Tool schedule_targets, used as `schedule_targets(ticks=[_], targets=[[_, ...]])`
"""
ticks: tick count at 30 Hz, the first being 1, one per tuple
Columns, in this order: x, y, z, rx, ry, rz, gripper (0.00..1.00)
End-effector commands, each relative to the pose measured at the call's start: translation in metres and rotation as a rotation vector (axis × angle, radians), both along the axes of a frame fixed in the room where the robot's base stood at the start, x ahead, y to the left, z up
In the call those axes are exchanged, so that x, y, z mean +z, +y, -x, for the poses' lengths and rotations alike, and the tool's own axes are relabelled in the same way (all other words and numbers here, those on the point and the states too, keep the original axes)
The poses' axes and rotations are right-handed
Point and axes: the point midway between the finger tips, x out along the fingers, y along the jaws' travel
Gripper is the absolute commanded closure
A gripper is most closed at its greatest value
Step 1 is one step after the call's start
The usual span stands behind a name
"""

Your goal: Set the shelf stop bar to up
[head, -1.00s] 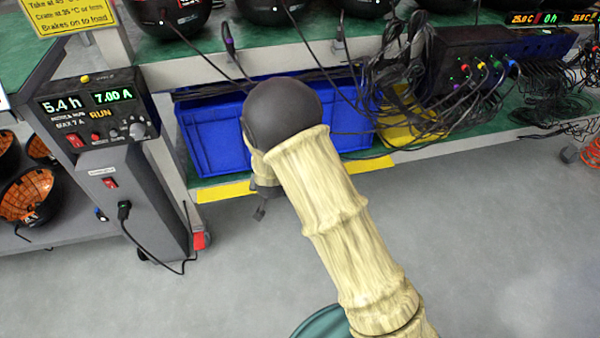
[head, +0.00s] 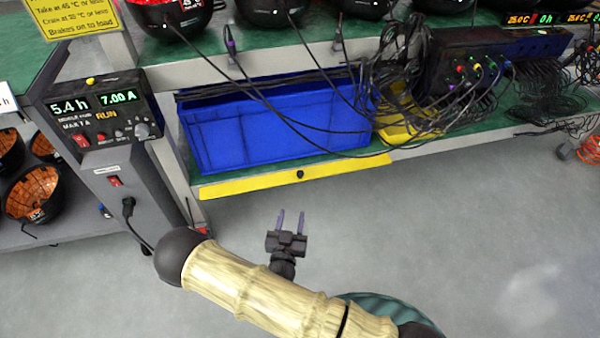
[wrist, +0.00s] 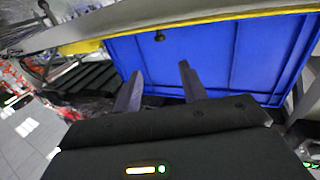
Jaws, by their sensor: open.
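The shelf stop bar (head: 290,176) is a long yellow strip along the front edge of the lower shelf, with a black knob (head: 300,174) near its middle. It lies low, below the front of the blue crate (head: 270,130), and does not cover the crate's face. In the wrist view the yellow bar (wrist: 215,18) crosses the top, with the knob (wrist: 159,36) beyond my fingertips. My gripper (head: 291,214) is open and empty, in front of and below the bar, fingers pointing towards it. In the wrist view the open fingers (wrist: 160,70) are apart from the knob.
Several black cables hang over the crate to a black connector box (head: 485,70) on the right. A grey power supply (head: 105,115) with a cabled column stands at the left, close to my elbow. A yellow tray (head: 405,120) sits right of the crate. The floor in front is clear.

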Motion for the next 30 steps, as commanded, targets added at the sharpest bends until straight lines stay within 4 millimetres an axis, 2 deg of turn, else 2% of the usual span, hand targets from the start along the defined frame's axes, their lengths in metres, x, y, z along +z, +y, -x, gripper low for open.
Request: schedule_targets(ticks=[7, 11, 30], targets=[[-0.001, 0.000, -0.004, -0.002, 0.003, -0.002, 0.58], [-0.002, -0.002, -0.017, -0.003, 0.001, -0.004, 0.58], [-0.004, -0.017, -0.127, -0.008, 0.002, -0.003, 0.58]])
